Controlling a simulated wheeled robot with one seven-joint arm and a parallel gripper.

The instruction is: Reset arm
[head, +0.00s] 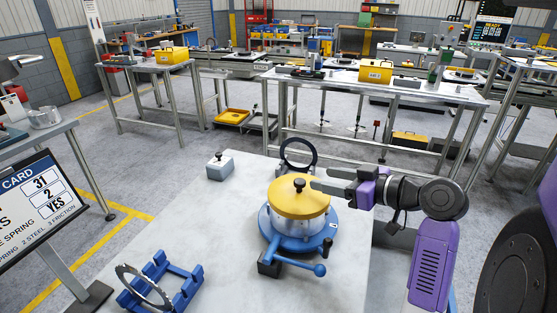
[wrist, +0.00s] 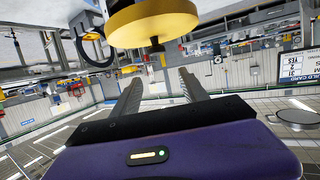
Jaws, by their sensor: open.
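My arm reaches in from the right over the pale work table. My gripper (head: 324,179) is open and empty, its fingers pointing left near the black knob (head: 299,184) of a yellow lid (head: 292,203). The lid sits on a silver drum (head: 290,224) in a round blue fixture (head: 320,238) with a blue lever (head: 295,264). In the wrist view the gripper's two fingers (wrist: 160,84) are spread apart. The yellow lid (wrist: 150,22) and its knob (wrist: 156,46) appear upside down beyond the fingertips, with nothing between the fingers.
A black ring (head: 315,154) stands upright behind the drum. A grey box with a knob (head: 221,172) sits to its left. A blue rack (head: 188,288) holds a metal ring (head: 133,277) at front left. A card sign (head: 40,205) stands at far left. The table's middle left is clear.

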